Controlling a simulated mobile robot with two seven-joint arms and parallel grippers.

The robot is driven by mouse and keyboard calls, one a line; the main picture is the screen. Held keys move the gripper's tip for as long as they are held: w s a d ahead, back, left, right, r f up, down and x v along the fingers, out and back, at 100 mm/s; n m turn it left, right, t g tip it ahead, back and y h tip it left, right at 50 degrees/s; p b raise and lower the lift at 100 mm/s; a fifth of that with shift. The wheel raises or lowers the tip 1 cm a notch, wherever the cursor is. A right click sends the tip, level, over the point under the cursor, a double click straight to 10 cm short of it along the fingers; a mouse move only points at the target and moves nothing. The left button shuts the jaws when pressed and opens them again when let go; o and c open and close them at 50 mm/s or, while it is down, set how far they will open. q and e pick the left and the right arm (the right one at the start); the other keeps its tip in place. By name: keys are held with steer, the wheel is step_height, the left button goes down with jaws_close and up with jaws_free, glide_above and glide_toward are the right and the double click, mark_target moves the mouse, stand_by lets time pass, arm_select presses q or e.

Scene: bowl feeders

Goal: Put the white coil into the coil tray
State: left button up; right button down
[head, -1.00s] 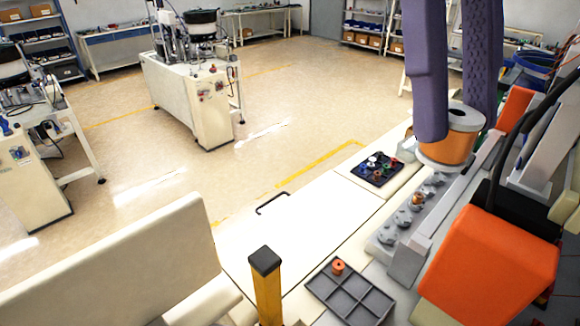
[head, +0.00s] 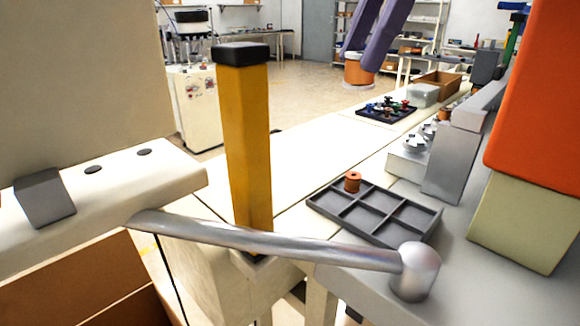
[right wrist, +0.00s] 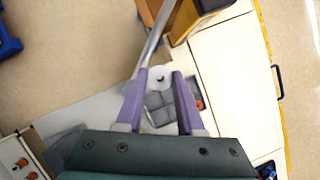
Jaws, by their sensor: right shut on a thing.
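The white coil (head: 357,71) has pale end flanges and a copper-orange winding. It hangs upright between the purple fingers of my right gripper (head: 361,58), at the top of the head view. In the right wrist view its white end with a dark hole (right wrist: 160,78) sits between the two fingers. The coil tray (head: 367,219) is dark grey with several square compartments and lies on the bench, lower right. An orange-red coil (head: 352,182) stands in its back left compartment. The held coil is clear of the tray. My left gripper is out of view.
A black tray (head: 372,117) with several small coloured coils lies farther back on the bench. Grey fixtures (head: 408,160) and an orange block (head: 540,90) stand to the right. A yellow post (head: 245,150) and a metal bar (head: 280,238) are in front.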

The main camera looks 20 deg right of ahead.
steer(key=w+d+f+m+t+h+b, duration=0.35)
steer(key=d+m+b, duration=0.25)
steer(key=m, duration=0.8)
steer(key=m+b, duration=0.1)
glide_above(357, 215)
steer(key=s, duration=0.2)
step_height(357, 215, down, 15)
steer(key=shift+m+t+h, duration=0.25)
steer(key=shift+m, duration=0.05)
step_height(357, 215, down, 5)
steer(key=shift+s+f, duration=0.1)
steer(key=shift+d, duration=0.1)
steer(key=shift+f, duration=0.1)
steer(key=c, duration=0.5)
jaws_free()
